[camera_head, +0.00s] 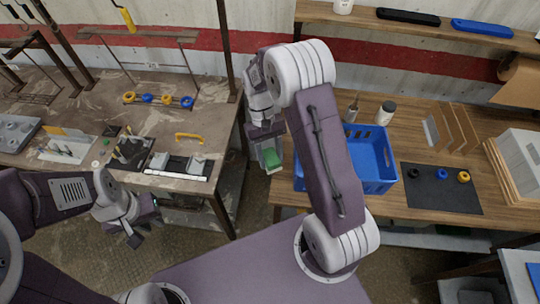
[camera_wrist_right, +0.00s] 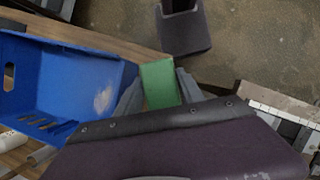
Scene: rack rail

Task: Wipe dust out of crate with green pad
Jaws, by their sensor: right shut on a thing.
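The green pad (camera_wrist_right: 159,84) is between the grey fingers of my right gripper (camera_wrist_right: 160,88), which is shut on it. In the head view the pad (camera_head: 271,158) hangs with the gripper (camera_head: 269,153) just left of the blue crate (camera_head: 386,183), apart from it. My right arm hides part of the crate. In the right wrist view the open crate (camera_wrist_right: 50,75) lies left of the pad, and a pale dust patch (camera_wrist_right: 103,98) shows inside it. My left gripper (camera_head: 140,222) is low, in front of the left bench; its jaw opening is unclear.
The crate stands on a wooden bench (camera_head: 400,115) with a grey bottle (camera_head: 385,113) behind it and a dark mat (camera_head: 435,199) with rings to its right. A gap of open floor separates this bench from the cluttered left bench (camera_head: 215,115).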

